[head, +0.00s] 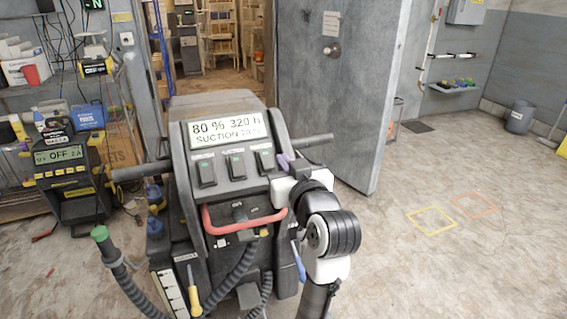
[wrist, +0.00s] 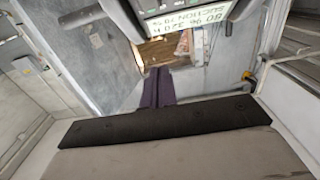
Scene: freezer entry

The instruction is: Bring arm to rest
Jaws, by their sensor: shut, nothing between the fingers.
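My arm reaches up from the bottom edge in the head view, with white and black links, and bends toward the machine's front. My gripper (head: 284,162) is mostly hidden behind its own wrist; only a small purple part shows beside the machine's panel. In the wrist view my gripper (wrist: 158,86) shows as two purple fingers side by side, shut with nothing between them. The floor machine (head: 215,165) stands close in front, with a display reading 80 % 320 h, several switches and a red handle (head: 240,222). Whether my gripper touches it I cannot tell.
A grey door (head: 330,90) stands open behind the machine, with shelving beyond. A charger (head: 62,170) reading OFF stands at left beside cluttered shelves. Yellow (head: 432,220) and orange (head: 473,206) floor outlines lie at right, where the floor is mostly clear. A grey bin (head: 519,117) stands far right.

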